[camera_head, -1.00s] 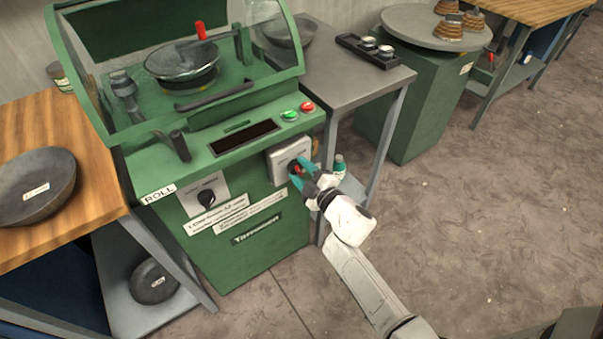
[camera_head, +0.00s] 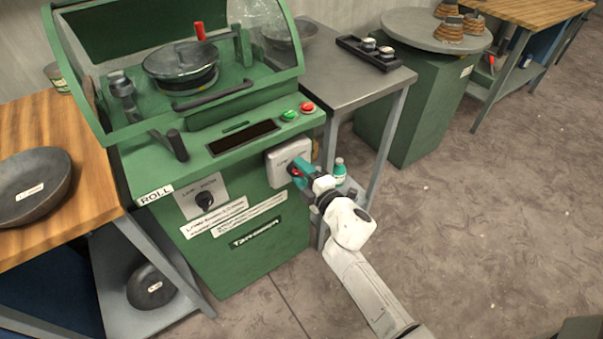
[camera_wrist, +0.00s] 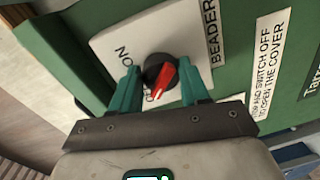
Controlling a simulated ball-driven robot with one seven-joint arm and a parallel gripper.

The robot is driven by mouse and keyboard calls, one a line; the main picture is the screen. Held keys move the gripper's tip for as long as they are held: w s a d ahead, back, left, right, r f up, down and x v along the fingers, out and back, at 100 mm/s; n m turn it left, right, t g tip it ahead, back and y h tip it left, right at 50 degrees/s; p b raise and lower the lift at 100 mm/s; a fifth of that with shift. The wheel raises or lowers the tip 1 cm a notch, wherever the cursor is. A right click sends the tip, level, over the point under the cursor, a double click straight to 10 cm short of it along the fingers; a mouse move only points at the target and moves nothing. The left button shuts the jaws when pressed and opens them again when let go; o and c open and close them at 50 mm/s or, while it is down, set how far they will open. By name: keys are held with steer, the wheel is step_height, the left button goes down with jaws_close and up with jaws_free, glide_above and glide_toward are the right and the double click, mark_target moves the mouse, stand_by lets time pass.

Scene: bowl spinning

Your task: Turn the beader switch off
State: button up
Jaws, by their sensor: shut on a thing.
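The beader switch is a round black knob with a red pointer (camera_wrist: 163,82) on a white plate (camera_wrist: 110,48) marked BEADER. In the wrist view, ON is printed at the plate's upper left. A second label below the knob is mostly hidden. The red pointer slants down toward that hidden label. My gripper (camera_wrist: 159,72) has its teal fingers on either side of the knob, shut on it. In the head view, my gripper (camera_head: 298,170) reaches the plate (camera_head: 288,153) from the lower right and partly covers the knob.
The green machine (camera_head: 250,262) carries a second black knob (camera_head: 205,199), and green (camera_head: 289,115) and red (camera_head: 308,107) buttons. Its clear cover (camera_head: 262,45) stands over a bowl (camera_head: 180,62). A grey table (camera_head: 345,80) adjoins at the right. Open floor (camera_head: 450,220) lies right of my arm.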

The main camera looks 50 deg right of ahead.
steer(key=shift+f, duration=0.1)
steer(key=o, duration=1.1)
steer(key=shift+c, duration=0.2)
steer(key=b+v, duration=0.1)
steer(key=v, duration=0.9)
steer(key=shift+s+a, duration=0.15)
steer(key=shift+s, duration=0.2)
